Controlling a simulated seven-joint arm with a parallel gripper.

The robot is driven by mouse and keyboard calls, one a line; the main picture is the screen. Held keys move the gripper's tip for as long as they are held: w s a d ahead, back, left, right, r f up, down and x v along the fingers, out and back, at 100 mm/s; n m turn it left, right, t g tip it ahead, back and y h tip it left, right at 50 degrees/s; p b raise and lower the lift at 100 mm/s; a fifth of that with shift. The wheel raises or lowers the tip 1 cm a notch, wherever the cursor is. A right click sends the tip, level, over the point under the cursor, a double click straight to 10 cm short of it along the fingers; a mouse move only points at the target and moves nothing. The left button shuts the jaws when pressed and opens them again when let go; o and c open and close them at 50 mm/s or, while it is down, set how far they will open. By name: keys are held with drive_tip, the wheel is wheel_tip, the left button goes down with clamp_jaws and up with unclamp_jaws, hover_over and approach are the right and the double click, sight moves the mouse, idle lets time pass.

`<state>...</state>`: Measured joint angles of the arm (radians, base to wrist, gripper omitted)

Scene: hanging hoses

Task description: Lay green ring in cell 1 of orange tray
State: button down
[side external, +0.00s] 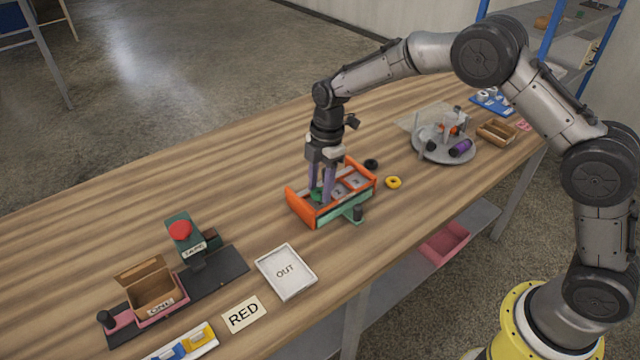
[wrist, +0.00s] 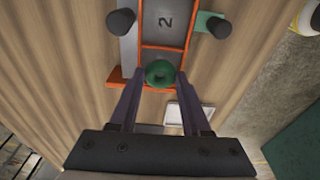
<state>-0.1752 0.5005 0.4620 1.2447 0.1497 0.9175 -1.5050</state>
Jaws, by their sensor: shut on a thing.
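The orange tray (side external: 296,207) sits mid-table, divided into cells; it also shows in the wrist view (wrist: 143,45). My gripper (side external: 322,196) points down with its purple fingers inside the tray's left end cell. In the wrist view my gripper (wrist: 160,74) is shut on the green ring (wrist: 160,73), one finger on either side. In the side view the green ring (side external: 316,195) is partly hidden by the fingers. The ring is over the end cell, beside the cell marked 2 (wrist: 166,21). The end cell's number is hidden. I cannot tell whether the ring touches the floor.
A black ring (side external: 371,163) and a yellow ring (side external: 393,182) lie right of the tray. A round grey platter (side external: 430,151) with items stands farther right. The white OUT tray (side external: 287,271) and RED card (side external: 243,314) are nearer the front.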

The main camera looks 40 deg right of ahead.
unclamp_jaws()
idle(0.4)
drive_tip(key=shift+r, duration=0.15)
wheel_tip(320, 180, up, 7)
idle(1.2)
